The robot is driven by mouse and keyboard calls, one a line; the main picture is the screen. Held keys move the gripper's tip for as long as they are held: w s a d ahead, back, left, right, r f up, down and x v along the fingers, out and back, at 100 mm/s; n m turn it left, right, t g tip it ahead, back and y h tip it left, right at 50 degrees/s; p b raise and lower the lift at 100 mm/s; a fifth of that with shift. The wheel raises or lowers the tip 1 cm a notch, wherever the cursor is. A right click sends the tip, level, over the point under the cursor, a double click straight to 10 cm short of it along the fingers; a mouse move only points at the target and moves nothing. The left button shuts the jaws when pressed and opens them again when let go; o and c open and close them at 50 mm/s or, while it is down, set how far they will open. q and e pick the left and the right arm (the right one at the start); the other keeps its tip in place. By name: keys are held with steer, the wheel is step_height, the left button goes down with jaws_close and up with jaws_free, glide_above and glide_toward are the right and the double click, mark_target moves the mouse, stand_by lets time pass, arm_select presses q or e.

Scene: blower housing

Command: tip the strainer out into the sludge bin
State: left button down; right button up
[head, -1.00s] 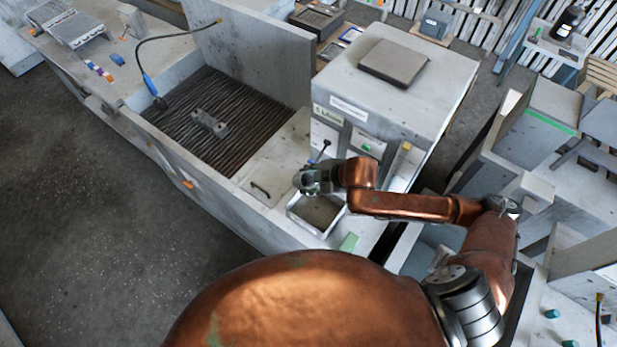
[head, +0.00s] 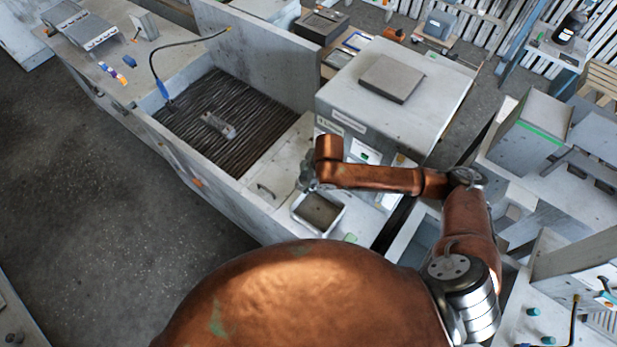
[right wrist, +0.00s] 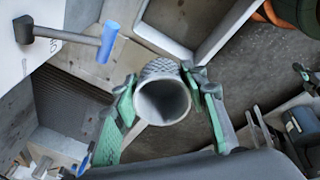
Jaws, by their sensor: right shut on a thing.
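My right gripper (head: 307,184) is at the left end of the copper arm, by the upper left rim of an open white-rimmed square bin (head: 340,219). In the right wrist view its two green-padded fingers (right wrist: 166,104) are shut on the sides of a grey, round strainer (right wrist: 163,98) with a mesh-patterned outside. One open end of the strainer faces the camera and looks grey inside; I cannot make out any contents. In the head view the strainer is mostly hidden by the gripper. The bin's pale rim seems to show beyond the strainer in the wrist view (right wrist: 158,43). My left gripper is out of view.
A sunken ribbed grate (head: 240,105) with a grey block on it lies left of the bin. A white cabinet (head: 425,115) with a flat plate on top stands close behind my right arm.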

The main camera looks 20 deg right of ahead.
steer(key=shift+w+a+r+g+h+p, duration=0.3)
steer(key=shift+r+g+h+p, duration=0.4)
steer(key=shift+p, duration=1.4)
steer(key=shift+w+f+g, duration=0.1)
steer(key=shift+g, duration=0.2)
steer(key=shift+g+h, duration=0.3)
